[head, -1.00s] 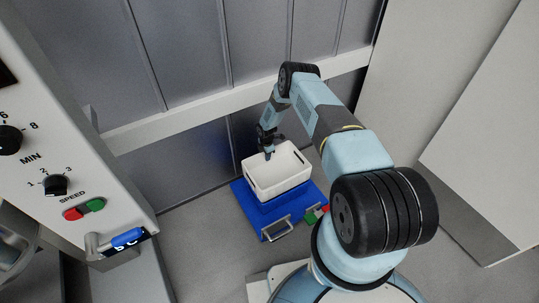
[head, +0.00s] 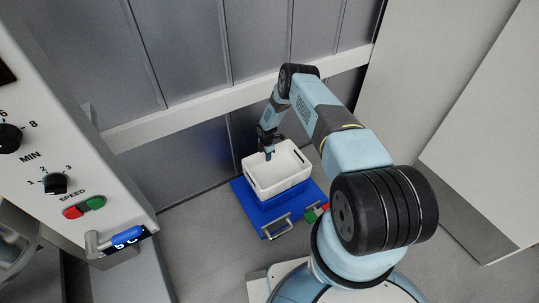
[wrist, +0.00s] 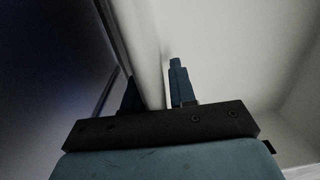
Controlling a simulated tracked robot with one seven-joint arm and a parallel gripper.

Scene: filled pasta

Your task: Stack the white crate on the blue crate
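My gripper (head: 268,155) points down at the white crate's back left wall. In the wrist view my gripper (wrist: 158,88) straddles that wall, one dark finger outside and one blue finger inside. The white crate's rim (wrist: 152,50) fills the space between the fingers, so they look closed on it.
A low blue platform (head: 258,222) with a metal handle (head: 277,228) lies under the crates. Red and green items (head: 314,214) are close to my base. Grey wall panels (head: 190,160) stand behind, and a control machine (head: 75,150) is at the left. Floor shows between them.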

